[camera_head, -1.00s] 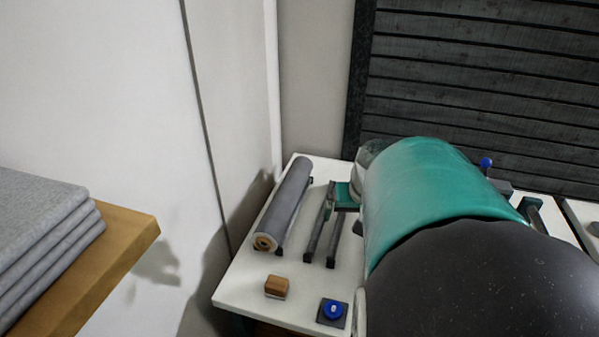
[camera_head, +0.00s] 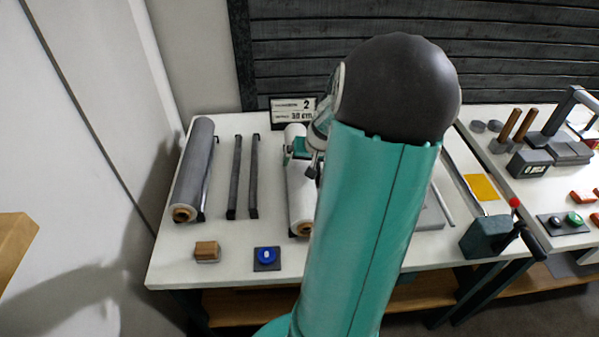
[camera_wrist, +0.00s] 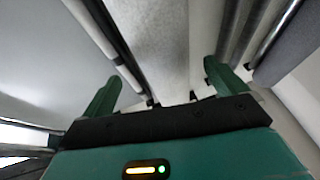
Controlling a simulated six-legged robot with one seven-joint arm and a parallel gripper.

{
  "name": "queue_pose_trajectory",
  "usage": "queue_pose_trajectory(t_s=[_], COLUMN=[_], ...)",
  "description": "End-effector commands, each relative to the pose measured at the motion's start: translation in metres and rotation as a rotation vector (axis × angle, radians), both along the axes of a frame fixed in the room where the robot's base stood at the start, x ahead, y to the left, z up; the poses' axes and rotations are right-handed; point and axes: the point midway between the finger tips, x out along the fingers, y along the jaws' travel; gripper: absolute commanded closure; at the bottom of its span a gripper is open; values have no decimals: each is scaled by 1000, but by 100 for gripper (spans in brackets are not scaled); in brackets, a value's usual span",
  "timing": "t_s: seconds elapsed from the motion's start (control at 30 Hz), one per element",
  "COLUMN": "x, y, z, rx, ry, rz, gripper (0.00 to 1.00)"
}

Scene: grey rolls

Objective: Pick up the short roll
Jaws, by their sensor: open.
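A dark grey roll (camera_head: 193,165) with a brown core end lies on a low stand at the left of the white table. A pale roll (camera_head: 299,205) lies nearer the middle, partly hidden by my arm. I cannot tell from their lengths which is the short one. My gripper (camera_head: 301,150) is over the pale roll in the head view, open. In the wrist view, its green fingers (camera_wrist: 163,85) stand apart with a pale speckled surface (camera_wrist: 155,45) between them, apparently the pale roll. Contact cannot be told.
Two dark empty bars (camera_head: 244,175) stand between the rolls. A wooden block (camera_head: 207,251) and a blue button (camera_head: 266,256) are at the front edge. A dark green device (camera_head: 488,237) and another table (camera_head: 560,190) are right.

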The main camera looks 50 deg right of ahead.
Motion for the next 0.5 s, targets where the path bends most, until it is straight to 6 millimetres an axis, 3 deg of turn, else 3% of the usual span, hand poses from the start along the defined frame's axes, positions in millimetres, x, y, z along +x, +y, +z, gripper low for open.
queue_pose_trajectory(t_s=[0.27,0.5], x=[11,27], y=[-2,-7], z=[-20,-49], rx=[3,3], ry=[1,0], rz=[2,1], gripper=[3,3])
